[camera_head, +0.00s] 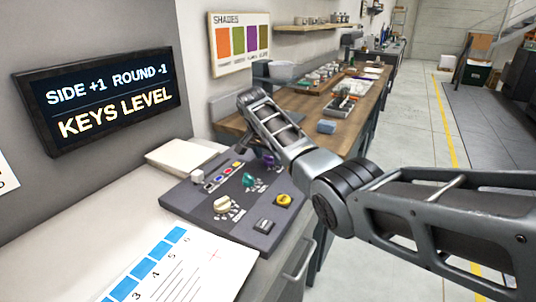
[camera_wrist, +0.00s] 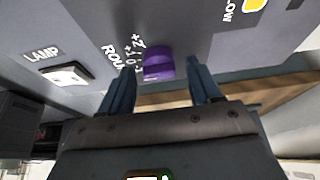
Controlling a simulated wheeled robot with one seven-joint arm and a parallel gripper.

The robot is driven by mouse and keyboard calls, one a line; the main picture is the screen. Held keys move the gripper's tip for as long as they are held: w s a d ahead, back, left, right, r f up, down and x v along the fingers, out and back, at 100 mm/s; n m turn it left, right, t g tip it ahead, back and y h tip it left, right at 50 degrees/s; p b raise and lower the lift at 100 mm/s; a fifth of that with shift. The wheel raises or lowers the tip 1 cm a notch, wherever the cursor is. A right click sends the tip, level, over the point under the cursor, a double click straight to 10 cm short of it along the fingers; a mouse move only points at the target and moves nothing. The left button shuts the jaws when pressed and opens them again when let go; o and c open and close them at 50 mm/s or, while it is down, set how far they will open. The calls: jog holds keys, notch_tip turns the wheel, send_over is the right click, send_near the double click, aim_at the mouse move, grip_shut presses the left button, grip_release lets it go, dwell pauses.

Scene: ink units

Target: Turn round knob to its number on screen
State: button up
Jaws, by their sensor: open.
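The round knob is purple (camera_wrist: 158,64), and the label beside it starts "ROU", with small numbers such as +1 and +2 partly hidden. In the head view the purple knob (camera_head: 268,160) sits at the far edge of the grey control panel (camera_head: 180,198). My gripper (camera_wrist: 161,73) is open, one finger on each side of the knob; I cannot tell whether either finger touches it. I cannot read where the knob points. The screen (camera_head: 104,98) reads "SIDE +1 ROUND -1" and "KEYS LEVEL". My gripper is not clearly visible in the head view.
A white lamp switch (camera_wrist: 64,75) is left of the knob. A wooden bench (camera_head: 340,130) stands behind.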

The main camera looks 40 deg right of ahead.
jog(key=shift+c, duration=0.4)
jog(key=c, duration=1)
jog(key=shift+o, duration=0.2)
jog(key=shift+r, duration=0.1)
jog(key=n+t+p, duration=0.1)
jog(key=n+p, duration=0.1)
jog(key=shift+s+n, duration=0.1)
jog(key=shift+n, duration=0.3)
jog(key=shift+n+t+y+p, duration=0.4)
jog(key=shift+n+y+p, duration=0.3)
jog(key=shift+n, duration=0.8)
jog(key=o, duration=1)
